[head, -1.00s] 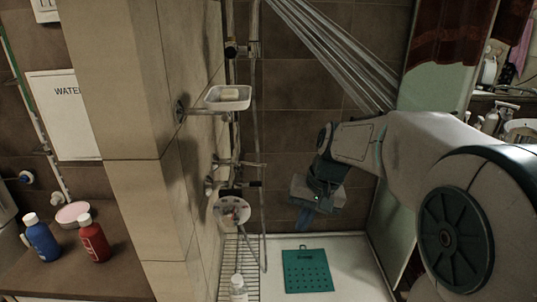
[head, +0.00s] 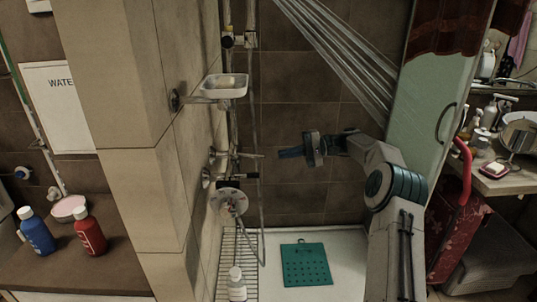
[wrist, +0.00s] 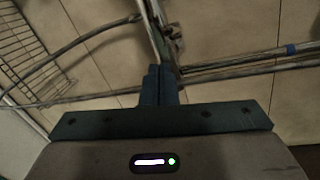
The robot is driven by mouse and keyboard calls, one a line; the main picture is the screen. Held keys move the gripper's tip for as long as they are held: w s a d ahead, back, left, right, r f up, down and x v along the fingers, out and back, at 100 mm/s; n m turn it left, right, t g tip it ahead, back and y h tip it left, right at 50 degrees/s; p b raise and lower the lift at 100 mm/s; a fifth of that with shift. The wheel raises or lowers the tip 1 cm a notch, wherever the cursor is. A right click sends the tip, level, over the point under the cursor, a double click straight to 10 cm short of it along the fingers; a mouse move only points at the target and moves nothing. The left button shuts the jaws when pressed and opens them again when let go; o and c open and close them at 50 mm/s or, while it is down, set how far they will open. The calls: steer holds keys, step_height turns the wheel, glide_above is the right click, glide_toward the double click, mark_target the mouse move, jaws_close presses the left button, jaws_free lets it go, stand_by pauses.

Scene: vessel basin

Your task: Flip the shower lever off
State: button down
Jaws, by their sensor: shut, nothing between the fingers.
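The shower mixer (head: 222,160) sits on the tiled wall, with a thin lever-like bar (head: 250,156) sticking out to the right. My gripper (head: 281,153) is right of this bar, pointing left, with its fingers shut and empty. In the head view a small gap shows between fingertips and bar. In the wrist view the shut fingertips (wrist: 160,72) are at the near end of a metal bar (wrist: 155,25); whether they touch it I cannot tell. Pale diagonal streaks (head: 335,60) like running water cross the shower at the upper right.
A soap dish (head: 225,87) juts from the wall above the mixer. A round shower piece (head: 229,200) and hose hang below it. A teal mat (head: 306,265) and a white bottle (head: 237,285) are low down. A glass panel (head: 425,125) stands right of my arm.

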steer(key=w+d+y, duration=0.1)
steer(key=d, duration=0.2)
steer(key=w+d+f+y, duration=0.1)
steer(key=shift+w+d+t+y, duration=0.25)
steer(key=shift+w+t+y, duration=0.05)
steer(key=shift+w+t, duration=0.1)
steer(key=p, duration=0.2)
glide_toward(248, 156)
steer(key=shift+w+a, duration=1.35)
steer(key=shift+a, duration=0.45)
steer(key=shift+s+a, duration=0.2)
steer(key=shift+s, duration=0.35)
steer(key=shift+d+f+t+b, duration=0.1)
steer(key=shift+f+t+b, duration=0.1)
steer(key=shift+t+b, duration=0.1)
